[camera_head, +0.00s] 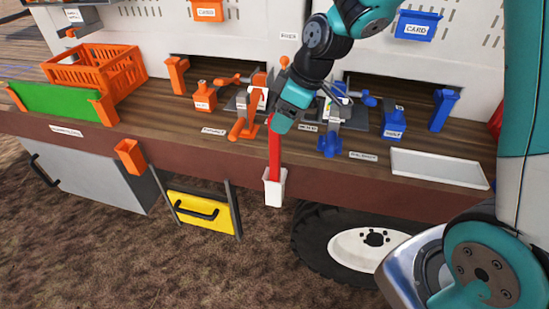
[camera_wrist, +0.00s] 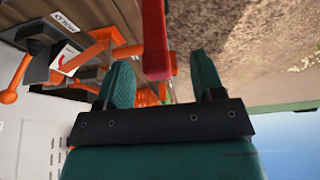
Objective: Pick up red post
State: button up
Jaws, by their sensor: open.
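The red post (camera_head: 275,155) stands upright in a white holder (camera_head: 275,188) on the front edge of the workbench. My gripper (camera_head: 281,122) is at the post's upper end, and the post's top is hidden behind it in the head view. In the wrist view my gripper (camera_wrist: 163,72) shows two teal fingers spread apart. The red post (camera_wrist: 155,38) comes in from the top, and its end shows in the gap between the fingertips, with space on both sides. I cannot tell how deep it sits between them.
An orange holder (camera_head: 130,156) hangs on the front edge at the left. Orange tools (camera_head: 243,122) and a blue vise (camera_head: 329,140) stand close behind the post. A white tray (camera_head: 438,168) lies at the right. Below are a yellow drawer (camera_head: 201,212) and a wheel (camera_head: 372,240).

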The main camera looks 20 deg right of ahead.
jog(key=shift+w+p+x, duration=0.15)
jog(key=shift+p+x, duration=0.5)
jog(key=shift+x, duration=0.65)
jog(key=shift+w+p+x, duration=0.15)
jog(key=shift+p+x, duration=0.5)
jog(key=shift+x, duration=0.65)
jog(key=shift+r, duration=0.1)
grip_shut()
